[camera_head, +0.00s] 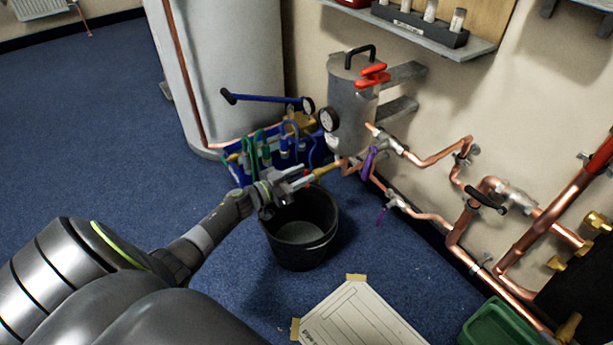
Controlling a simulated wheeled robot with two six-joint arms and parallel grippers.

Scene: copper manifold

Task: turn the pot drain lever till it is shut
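The pot (352,105) is a grey metal cylinder on wall brackets, with a black handle and a red lever (373,76) on top. A brass drain fitting (327,170) runs from below the pot toward the black bucket (300,243). My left gripper (299,180) is above the bucket's rim, at the outer end of this fitting. Its fingers are small here, and I cannot tell if they are apart or closed on something. A drain lever does not show clearly; the gripper may cover it. My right gripper is not in view.
Copper pipes with purple levers (369,161) run along the wall at right. A blue rack of hoses (272,150) stands behind the gripper, beside a large white cylinder (232,65). A taped paper sheet (355,322) and a green tray (497,327) lie in front.

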